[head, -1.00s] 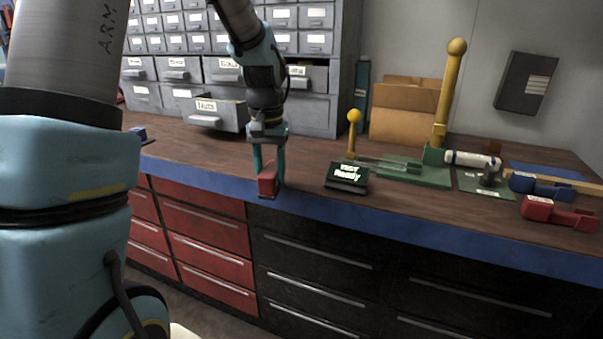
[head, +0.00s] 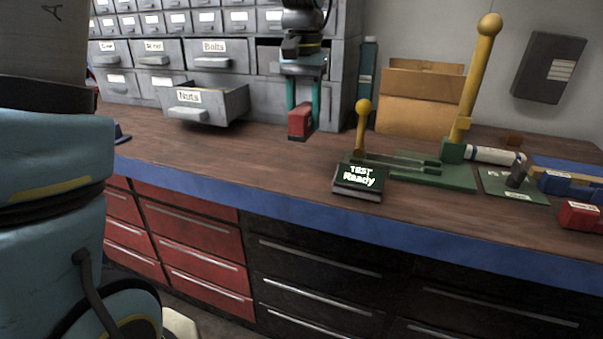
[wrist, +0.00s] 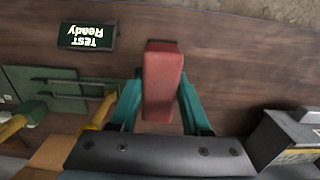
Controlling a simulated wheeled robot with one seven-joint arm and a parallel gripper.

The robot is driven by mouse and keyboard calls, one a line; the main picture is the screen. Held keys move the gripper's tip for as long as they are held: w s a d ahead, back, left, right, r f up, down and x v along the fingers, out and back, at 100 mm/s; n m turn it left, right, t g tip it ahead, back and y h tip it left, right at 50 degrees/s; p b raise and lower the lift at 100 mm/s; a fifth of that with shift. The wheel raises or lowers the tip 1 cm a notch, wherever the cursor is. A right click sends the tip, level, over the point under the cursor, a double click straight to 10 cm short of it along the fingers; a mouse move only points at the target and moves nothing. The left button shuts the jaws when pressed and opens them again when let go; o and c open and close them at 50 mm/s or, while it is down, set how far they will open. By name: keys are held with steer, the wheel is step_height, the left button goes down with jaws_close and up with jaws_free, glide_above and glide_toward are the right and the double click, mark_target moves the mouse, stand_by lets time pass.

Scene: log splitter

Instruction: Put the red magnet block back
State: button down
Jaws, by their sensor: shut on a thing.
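The red magnet block (head: 301,120) is held between the two teal fingers of my gripper (head: 303,104). My gripper is shut on it, and the block hangs upright above the wooden bench, left of the test display. In the wrist view the red block (wrist: 162,82) sits between the fingertips of my gripper (wrist: 160,98), its long side pointing away from the palm. The grey drawer cabinet (head: 150,82) stands behind. Its "Nuts" drawer (head: 207,108) is pulled out, left of my gripper. A drawer opening behind my gripper is dark and partly hidden by my arm.
The test display (head: 358,182) reads "TEST Ready" near the bench's front edge. A green lever press (head: 430,176) with yellow handles stands to the right. A cardboard box (head: 420,100) is at the back. A red tool (head: 580,215) lies far right. The bench left of the display is clear.

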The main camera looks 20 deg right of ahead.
step_height(320, 180, down, 10)
steer(key=shift+r+p, duration=0.15)
steer(key=shift+p, duration=0.9)
steer(key=shift+f, duration=0.2)
steer(key=shift+c, duration=1.8)
jaws_free()
